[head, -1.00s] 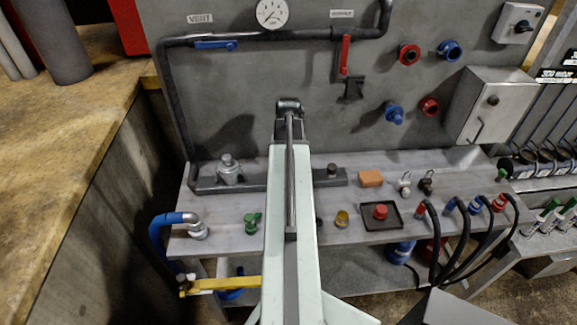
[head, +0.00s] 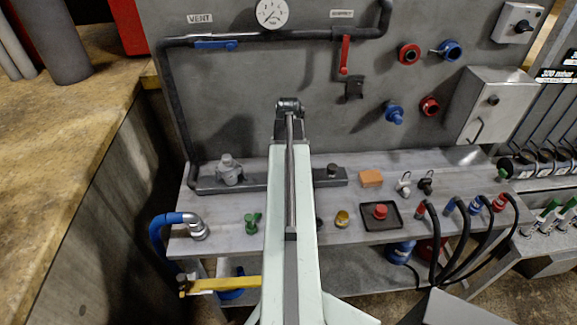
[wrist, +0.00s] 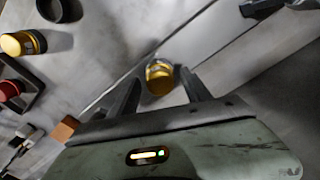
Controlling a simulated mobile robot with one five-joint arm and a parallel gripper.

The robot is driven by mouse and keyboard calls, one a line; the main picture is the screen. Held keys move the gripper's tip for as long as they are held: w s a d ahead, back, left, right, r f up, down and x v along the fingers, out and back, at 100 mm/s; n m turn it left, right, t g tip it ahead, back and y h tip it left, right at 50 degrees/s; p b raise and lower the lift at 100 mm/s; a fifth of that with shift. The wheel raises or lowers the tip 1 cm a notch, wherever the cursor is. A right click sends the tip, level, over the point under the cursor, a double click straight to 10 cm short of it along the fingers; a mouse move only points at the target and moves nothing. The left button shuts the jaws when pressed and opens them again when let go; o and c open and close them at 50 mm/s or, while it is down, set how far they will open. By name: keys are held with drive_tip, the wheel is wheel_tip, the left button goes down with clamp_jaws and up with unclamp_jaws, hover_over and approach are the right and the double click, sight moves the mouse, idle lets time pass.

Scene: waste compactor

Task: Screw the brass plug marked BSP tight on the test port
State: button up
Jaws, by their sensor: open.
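In the wrist view, a brass plug (wrist: 159,76) stands between the two fingers of my gripper (wrist: 160,80). My gripper is open, with a gap on each side of the plug. This plug appears to be on the grey rail; its seat underneath is hidden, so I cannot tell how deep it sits. My arm hides it in the head view. A second brass piece (wrist: 20,43) stands apart on the bench, left in the wrist view, and also shows in the head view (head: 342,219). No BSP marking is readable on either piece.
The dark rail (head: 270,181) carries a grey fitting (head: 229,170) at left. A black tray (head: 368,222) holding a red plug (head: 381,211), an orange block (head: 371,178) and a green fitting (head: 252,221) are on the bench. Hoses (head: 462,232) rise at right.

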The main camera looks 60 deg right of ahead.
drive_tip(key=n, duration=1.5)
drive_tip(key=shift+n, duration=0.3)
drive_tip(key=n, duration=0.5)
clamp_jaws()
drive_tip(key=m, duration=0.5)
drive_tip(key=m, duration=0.5)
